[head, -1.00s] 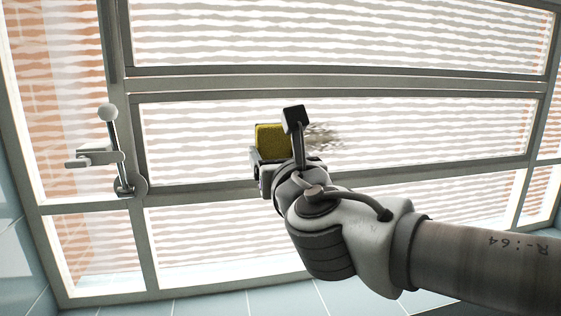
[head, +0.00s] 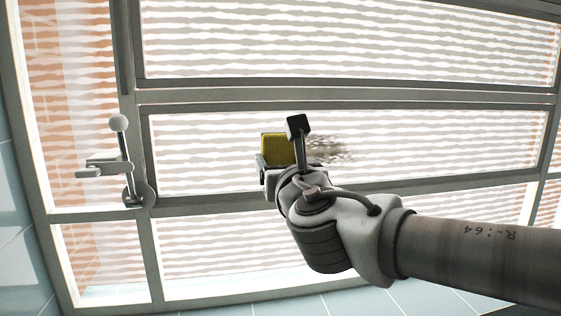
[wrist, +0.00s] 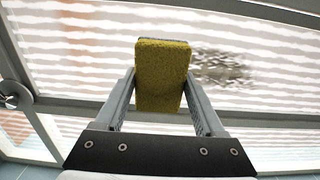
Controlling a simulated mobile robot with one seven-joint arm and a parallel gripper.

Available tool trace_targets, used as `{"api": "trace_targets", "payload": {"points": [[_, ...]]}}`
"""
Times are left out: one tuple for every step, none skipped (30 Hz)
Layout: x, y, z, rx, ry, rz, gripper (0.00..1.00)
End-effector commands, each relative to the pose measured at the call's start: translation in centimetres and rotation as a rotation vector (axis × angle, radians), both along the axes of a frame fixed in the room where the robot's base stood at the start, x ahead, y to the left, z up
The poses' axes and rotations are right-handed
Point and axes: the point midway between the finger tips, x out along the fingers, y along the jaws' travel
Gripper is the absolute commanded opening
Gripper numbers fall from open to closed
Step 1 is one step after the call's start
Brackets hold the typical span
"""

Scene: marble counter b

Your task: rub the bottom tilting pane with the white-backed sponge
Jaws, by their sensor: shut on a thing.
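The yellow sponge (head: 278,149) is gripped in front of the framed middle pane (head: 430,140); its yellow face shows, and its backing is mostly hidden. The wrist view shows the sponge (wrist: 161,75) between the two fingers of my gripper (wrist: 160,80), which is shut on it. My gripper (head: 281,165) also shows in the head view, partly hidden by the wrist. A brownish-grey smudge (head: 330,150) is on the pane just right of the sponge; it also shows in the wrist view (wrist: 222,68). I cannot tell whether the sponge touches the glass.
A lever with a round knob (head: 118,123) stands at the left of the pane on the frame. Another pane (head: 340,40) lies above and a lower pane (head: 240,235) below, separated by grey bars. Brick shows outside at the left. Pale blue tiles (head: 240,307) lie along the bottom.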

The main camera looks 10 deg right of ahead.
Motion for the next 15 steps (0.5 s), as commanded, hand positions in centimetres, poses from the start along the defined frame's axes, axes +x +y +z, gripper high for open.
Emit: {"api": "trace_targets", "payload": {"points": [[0.09,-0.02,-0.06,0.000,0.000,-0.001,0.27],[0.14,-0.01,-0.07,0.000,0.000,-0.001,0.27],[0.23,-0.01,-0.10,0.000,0.000,-0.001,0.27],[0.29,-0.01,-0.11,-0.001,0.000,-0.001,0.27],[0.35,-0.01,-0.11,-0.001,0.000,-0.001,0.27],[0.43,-0.01,-0.10,0.000,0.000,-0.001,0.27],[0.49,-0.01,-0.10,0.000,0.000,-0.001,0.27],[0.56,-0.02,-0.09,0.000,0.000,-0.001,0.27],[0.64,-0.02,-0.07,0.000,0.000,-0.001,0.27],[0.70,-0.02,-0.06,0.000,0.000,-0.001,0.27],[0.75,-0.02,-0.05,0.000,0.000,-0.001,0.27],[0.83,-0.02,-0.05,0.001,0.000,-0.001,0.27],[0.89,-0.02,-0.05,0.001,0.000,-0.001,0.27],[0.95,-0.03,-0.06,0.001,0.000,-0.001,0.27],[1.03,-0.03,-0.08,0.000,0.000,-0.001,0.27]]}}
